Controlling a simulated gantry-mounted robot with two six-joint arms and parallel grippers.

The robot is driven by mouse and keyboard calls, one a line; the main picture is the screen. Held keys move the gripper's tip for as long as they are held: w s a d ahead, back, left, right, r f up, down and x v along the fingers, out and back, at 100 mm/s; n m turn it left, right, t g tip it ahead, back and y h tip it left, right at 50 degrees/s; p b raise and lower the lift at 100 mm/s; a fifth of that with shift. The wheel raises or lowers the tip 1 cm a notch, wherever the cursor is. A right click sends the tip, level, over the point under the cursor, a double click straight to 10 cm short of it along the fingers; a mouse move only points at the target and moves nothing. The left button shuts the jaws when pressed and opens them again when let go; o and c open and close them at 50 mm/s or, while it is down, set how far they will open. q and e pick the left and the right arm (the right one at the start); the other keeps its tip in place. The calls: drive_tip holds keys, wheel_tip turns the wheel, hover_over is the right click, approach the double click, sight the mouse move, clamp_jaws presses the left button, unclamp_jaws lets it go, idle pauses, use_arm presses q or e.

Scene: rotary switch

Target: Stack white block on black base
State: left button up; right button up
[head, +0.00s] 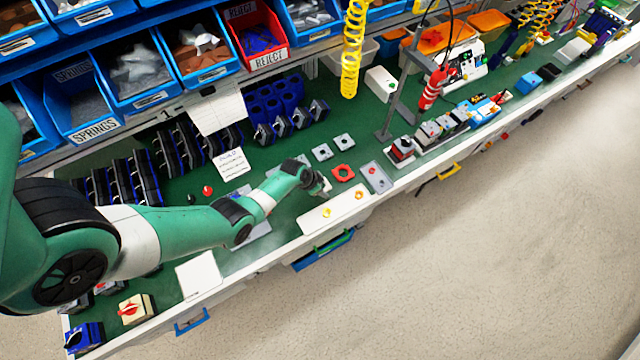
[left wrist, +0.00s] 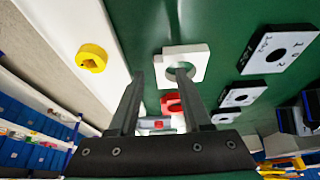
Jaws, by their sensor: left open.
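My left gripper (head: 322,187) reaches low over the green bench top in the head view. In the left wrist view its two fingers (left wrist: 160,76) are apart, with nothing clamped between them. A white square block with a round hole (left wrist: 203,57) lies on the green surface just beyond the fingertips, closer to the right finger, which overlaps its near edge in the picture. Dark-edged plates with pale tops and round holes lie to its right, the largest (left wrist: 270,60) marked with lettering. I cannot tell which piece is the black base. My right gripper is not in view.
A white plate (head: 308,222) with yellow knobs lies beside the gripper along the bench's front edge. A red ring (head: 343,172) and a grey plate (head: 384,184) lie to the right. Blue bins (head: 137,75) and dark switch housings stand behind. A lamp stand (head: 383,134) rises farther right.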

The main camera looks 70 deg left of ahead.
use_arm(q)
drive_tip(key=shift+w+f, duration=0.25)
drive_tip(key=shift+f, duration=0.25)
drive_tip(key=shift+r, duration=0.1)
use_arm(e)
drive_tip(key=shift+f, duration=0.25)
use_arm(q)
clamp_jaws()
drive_tip(key=shift+r, duration=0.15)
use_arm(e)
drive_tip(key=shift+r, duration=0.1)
use_arm(q)
drive_tip(key=shift+r+p, duration=0.3)
drive_tip(key=shift+p, duration=0.05)
wheel_tip(320, 180, up, 3)
drive_tip(key=shift+p, duration=1)
drive_tip(key=s+d+r+p, duration=0.9)
drive_tip(key=d+p, duration=0.1)
drive_tip(key=p, duration=0.1)
drive_tip(key=shift+s, duration=0.25)
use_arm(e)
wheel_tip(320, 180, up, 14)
